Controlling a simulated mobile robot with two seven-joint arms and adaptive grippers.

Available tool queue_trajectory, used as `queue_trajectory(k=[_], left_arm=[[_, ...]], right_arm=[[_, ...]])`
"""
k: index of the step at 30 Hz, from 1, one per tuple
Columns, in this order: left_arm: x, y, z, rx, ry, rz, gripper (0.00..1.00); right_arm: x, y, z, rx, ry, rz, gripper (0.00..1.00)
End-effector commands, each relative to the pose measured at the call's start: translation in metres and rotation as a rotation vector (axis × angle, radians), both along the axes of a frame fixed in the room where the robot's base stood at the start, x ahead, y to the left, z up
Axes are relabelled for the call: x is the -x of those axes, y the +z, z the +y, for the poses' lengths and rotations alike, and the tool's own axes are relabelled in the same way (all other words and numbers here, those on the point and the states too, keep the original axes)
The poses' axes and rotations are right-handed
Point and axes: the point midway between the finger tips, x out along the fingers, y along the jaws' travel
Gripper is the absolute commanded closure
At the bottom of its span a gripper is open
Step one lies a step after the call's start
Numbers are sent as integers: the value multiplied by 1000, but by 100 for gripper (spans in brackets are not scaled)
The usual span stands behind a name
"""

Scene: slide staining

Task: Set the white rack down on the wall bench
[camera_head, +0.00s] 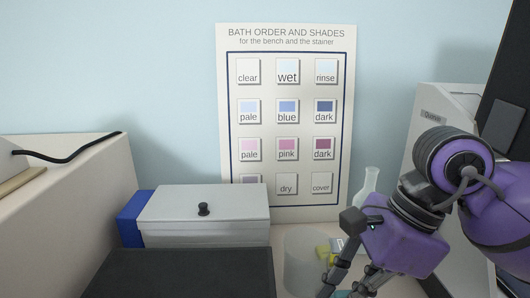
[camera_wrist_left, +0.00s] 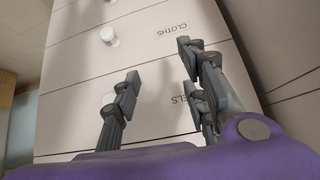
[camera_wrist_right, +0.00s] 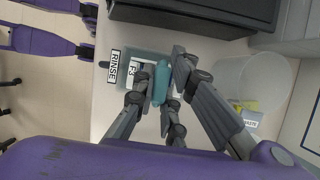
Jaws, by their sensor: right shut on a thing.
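My right gripper (camera_wrist_right: 163,88) is shut on a teal upright part between its fingers. A white piece with dark lettering (camera_wrist_right: 140,72) shows right beside it, and I take this held thing to be the white rack, mostly hidden by the fingers. A greyish bath with a RINSE label (camera_wrist_right: 115,65) lies just beyond, and I cannot tell whether the rack is in it or above it. In the head view the right gripper (camera_head: 347,290) is low at the bench, its tips near the lower edge. My left gripper (camera_wrist_left: 158,75) is open and empty before white drawers.
A clear round beaker (camera_wrist_right: 262,82) stands right of the right gripper, with yellow and labelled items by it. A black box (camera_head: 185,275) and a grey lidded box (camera_head: 205,212) stand left on the bench. A flask (camera_head: 369,184) stands by the wall chart (camera_head: 287,50). Drawers (camera_wrist_left: 160,80) face my left gripper.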

Motion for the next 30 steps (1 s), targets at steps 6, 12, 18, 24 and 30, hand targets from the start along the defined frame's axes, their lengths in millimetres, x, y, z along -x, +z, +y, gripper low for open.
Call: queue_trajectory(k=[6,12,18,24,30], left_arm=[[17,-29,0,0,0,39,60],[19,-26,1,1,3,42,60],[23,-21,2,0,9,43,60],[24,-23,2,0,8,47,60],[25,-28,1,1,6,50,60]], right_arm=[[1,-39,1,-2,3,7,100],[1,-35,1,-2,3,1,100],[1,-30,1,-1,4,4,100],[1,-31,1,-1,4,6,100],[1,-37,1,-1,4,7,100]])
